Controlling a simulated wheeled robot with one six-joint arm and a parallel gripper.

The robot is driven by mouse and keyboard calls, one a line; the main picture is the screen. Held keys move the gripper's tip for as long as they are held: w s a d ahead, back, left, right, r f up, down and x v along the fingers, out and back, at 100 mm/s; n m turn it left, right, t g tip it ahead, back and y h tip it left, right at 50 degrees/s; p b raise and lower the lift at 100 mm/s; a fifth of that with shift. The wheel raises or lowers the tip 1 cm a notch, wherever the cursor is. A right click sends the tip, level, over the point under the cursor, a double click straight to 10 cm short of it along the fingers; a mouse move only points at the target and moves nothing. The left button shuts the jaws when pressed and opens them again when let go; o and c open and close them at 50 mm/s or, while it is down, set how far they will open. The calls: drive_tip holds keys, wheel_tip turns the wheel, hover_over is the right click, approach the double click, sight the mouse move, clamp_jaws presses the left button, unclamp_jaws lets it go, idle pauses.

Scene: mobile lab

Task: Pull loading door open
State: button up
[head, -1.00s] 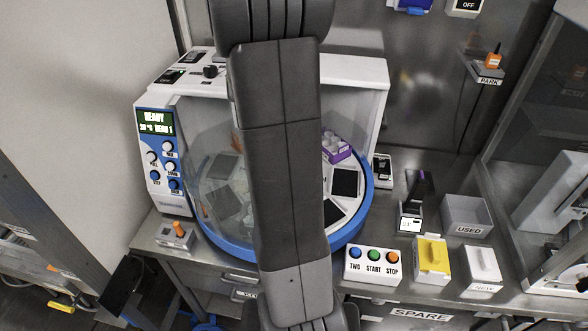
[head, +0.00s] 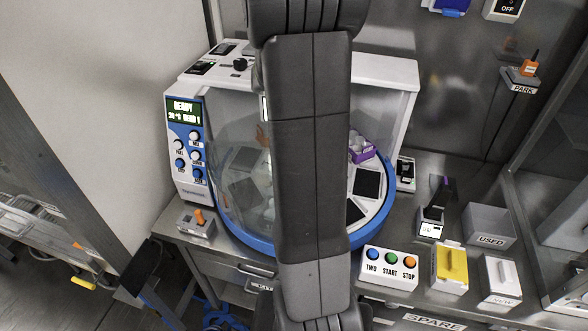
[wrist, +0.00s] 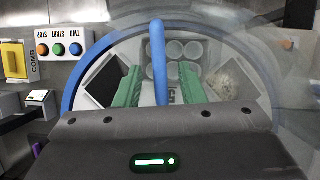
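The loading door is a clear curved panel (head: 238,165) on the left front of the white machine with the blue-rimmed round deck. In the wrist view the clear door (wrist: 275,75) is on the right, and a blue upright handle bar (wrist: 158,62) stands in the middle. My gripper (wrist: 160,70) has two green fingers, spread apart, one on each side of the bar, with gaps visible. Contact with the bar cannot be told. In the head view my arm hides the handle and gripper. The deck's right part is uncovered.
A purple rack (head: 361,150) sits on the deck. A TWO/START/STOP button box (head: 389,268), a yellow-fronted box (head: 451,268) and a grey USED bin (head: 488,226) stand right of the machine. A small orange-lever box (head: 197,222) is at its front left.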

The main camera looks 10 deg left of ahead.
drive_tip(key=b+v, duration=0.1)
drive_tip(key=v, duration=1.2)
drive_tip(key=shift+w+r, duration=0.15)
drive_tip(key=shift+r, duration=0.2)
drive_tip(key=p+x, duration=0.1)
drive_tip(key=x, duration=1.3)
drive_tip(key=shift+r, duration=0.2)
